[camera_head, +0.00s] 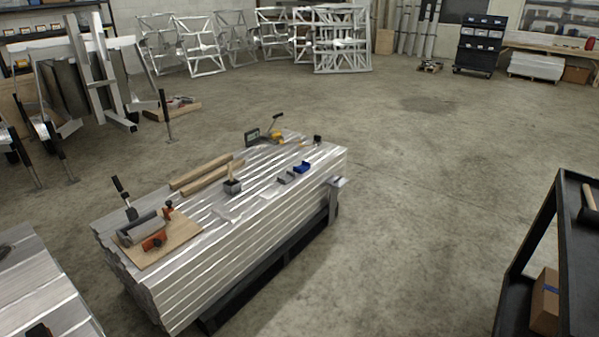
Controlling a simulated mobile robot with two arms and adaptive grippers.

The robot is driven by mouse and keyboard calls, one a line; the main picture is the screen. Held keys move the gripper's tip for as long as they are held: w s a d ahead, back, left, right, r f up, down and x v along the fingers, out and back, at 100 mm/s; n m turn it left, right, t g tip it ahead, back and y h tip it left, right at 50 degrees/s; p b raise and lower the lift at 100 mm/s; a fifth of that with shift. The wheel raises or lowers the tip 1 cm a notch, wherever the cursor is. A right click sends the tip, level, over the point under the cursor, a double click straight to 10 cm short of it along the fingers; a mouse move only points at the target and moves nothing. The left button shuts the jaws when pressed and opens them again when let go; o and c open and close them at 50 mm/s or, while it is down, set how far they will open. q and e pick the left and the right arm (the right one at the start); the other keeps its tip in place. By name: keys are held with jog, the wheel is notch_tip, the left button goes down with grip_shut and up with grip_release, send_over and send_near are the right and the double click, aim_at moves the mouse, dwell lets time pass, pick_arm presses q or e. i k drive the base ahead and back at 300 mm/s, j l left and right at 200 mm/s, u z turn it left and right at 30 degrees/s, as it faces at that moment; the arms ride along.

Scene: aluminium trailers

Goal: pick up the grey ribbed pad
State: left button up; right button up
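I cannot clearly pick out ribs on any pad from here. A small grey block (285,177) lies beside a blue block (301,167) on the stack of aluminium planks (250,245), and it may be the grey ribbed pad. Flat pale grey pieces (270,191) lie just left of it, but their surface is too small to read. Neither of my grippers shows in the head view.
The stack also carries a board (160,243) with a grey roller and orange clamps, wooden strips (205,173), a dark cup (232,186) and a green-screened device (253,136). A black cart (578,270) stands at right. The floor between is clear.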

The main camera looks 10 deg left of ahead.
aim_at(290, 176)
jog(key=i+l+u, duration=0.1)
jog(key=i, duration=0.35)
jog(key=i+l+u, duration=0.1)
jog(key=i, duration=0.4)
jog(key=l, duration=0.1)
